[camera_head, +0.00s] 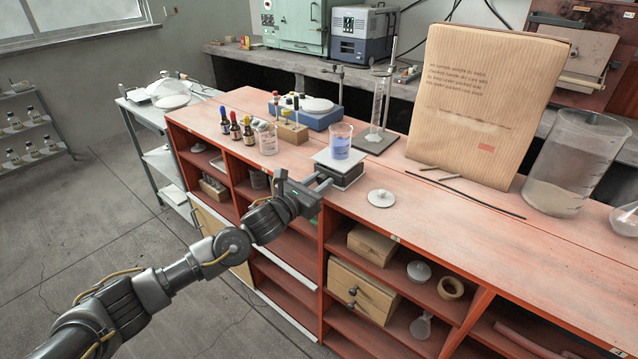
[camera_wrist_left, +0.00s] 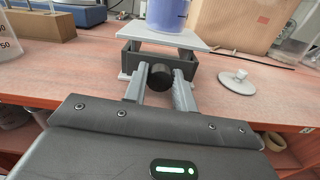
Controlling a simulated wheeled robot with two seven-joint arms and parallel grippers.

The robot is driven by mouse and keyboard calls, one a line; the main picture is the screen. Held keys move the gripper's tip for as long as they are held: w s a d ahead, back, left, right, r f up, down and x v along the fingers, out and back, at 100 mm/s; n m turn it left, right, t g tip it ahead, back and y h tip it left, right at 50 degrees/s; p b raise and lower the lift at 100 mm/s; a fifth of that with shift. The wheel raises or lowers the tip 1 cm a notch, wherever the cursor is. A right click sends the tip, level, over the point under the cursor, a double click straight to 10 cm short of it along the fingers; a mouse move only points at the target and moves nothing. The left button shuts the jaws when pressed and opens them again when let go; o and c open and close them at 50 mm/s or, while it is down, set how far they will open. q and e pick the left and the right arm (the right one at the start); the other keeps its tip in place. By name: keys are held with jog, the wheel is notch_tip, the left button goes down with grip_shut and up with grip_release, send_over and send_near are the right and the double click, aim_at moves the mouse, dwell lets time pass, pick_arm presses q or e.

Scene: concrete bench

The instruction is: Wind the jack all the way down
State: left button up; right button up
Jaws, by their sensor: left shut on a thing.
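The lab jack (camera_head: 341,172) stands near the front edge of the red bench. Its pale top plate (camera_wrist_left: 165,36) sits close above its dark body. A beaker of blue liquid (camera_head: 340,141) stands upright on the plate; its lower part also shows in the left wrist view (camera_wrist_left: 167,14). My left gripper (camera_head: 322,182) reaches in from the front. In the left wrist view its two fingers are shut on the jack's black round knob (camera_wrist_left: 160,76), one finger on each side. My right gripper is in neither view.
A lidded white disc with a small knob (camera_head: 381,198) lies right of the jack. Dropper bottles (camera_head: 235,127), a small beaker (camera_head: 267,139) and a blue device (camera_head: 306,112) stand left and behind.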

pick_arm(q)
jog(key=shift+n, duration=2.1)
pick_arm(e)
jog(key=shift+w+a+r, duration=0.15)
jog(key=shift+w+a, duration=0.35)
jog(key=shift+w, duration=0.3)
pick_arm(q)
jog(key=o, duration=1)
